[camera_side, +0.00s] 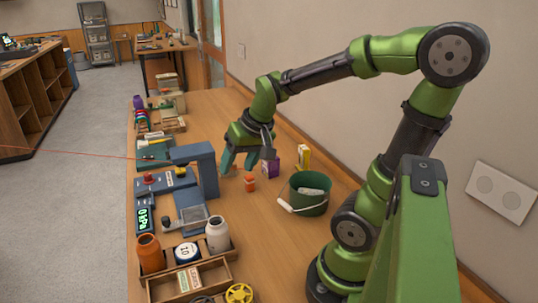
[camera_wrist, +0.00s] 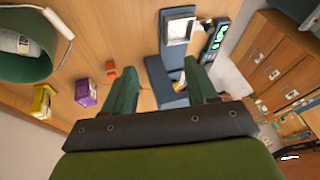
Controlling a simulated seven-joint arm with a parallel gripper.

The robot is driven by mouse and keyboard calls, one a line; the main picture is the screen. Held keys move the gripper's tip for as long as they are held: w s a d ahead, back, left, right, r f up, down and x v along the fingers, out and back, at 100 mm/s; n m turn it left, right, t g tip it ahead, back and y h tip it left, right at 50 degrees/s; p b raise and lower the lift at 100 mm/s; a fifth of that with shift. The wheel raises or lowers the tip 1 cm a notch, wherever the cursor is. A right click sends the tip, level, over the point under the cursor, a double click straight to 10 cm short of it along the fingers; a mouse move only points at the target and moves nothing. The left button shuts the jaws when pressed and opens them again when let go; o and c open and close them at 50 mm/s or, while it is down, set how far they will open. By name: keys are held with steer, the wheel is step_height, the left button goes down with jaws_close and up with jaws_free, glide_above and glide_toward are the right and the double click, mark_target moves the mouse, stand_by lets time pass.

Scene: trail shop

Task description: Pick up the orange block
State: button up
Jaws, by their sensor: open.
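The orange block (camera_side: 249,184) is a small orange piece standing on the wooden bench in the side view, left of the green bucket. In the wrist view the orange block (camera_wrist: 111,68) shows just left of the tip of the left finger. My gripper (camera_side: 246,164) is open and empty, fingers pointing down, a little behind and above the block in the side view. In the wrist view my gripper (camera_wrist: 160,80) shows both green fingers spread apart, with nothing between them touching. The exact gap from fingers to block cannot be told.
A green bucket (camera_side: 295,205), purple box (camera_side: 271,168) and yellow box (camera_side: 304,157) stand close to the right. A blue-grey press-like machine (camera_side: 207,170) stands close on the left. A wooden tray (camera_side: 190,283) with jars is at the front. Bare bench lies before the block.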

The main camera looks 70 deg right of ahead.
steer(key=m+g+h, duration=0.1)
steer(key=g+h, duration=0.1)
glide_toward(248, 175)
steer(key=s+a+r, duration=0.3)
steer(key=a+r, duration=0.1)
steer(key=a, duration=0.1)
steer(key=d, duration=0.3)
steer(key=shift+t+h, duration=0.3)
steer(key=x, duration=1.1)
steer(key=shift+w+r, duration=0.1)
steer(key=shift+w, duration=0.3)
steer(key=shift+x, duration=3)
steer(key=shift+d, duration=0.15)
steer(key=c, duration=1)
steer(key=shift+r, duration=0.1)
steer(key=shift+c, duration=0.2)
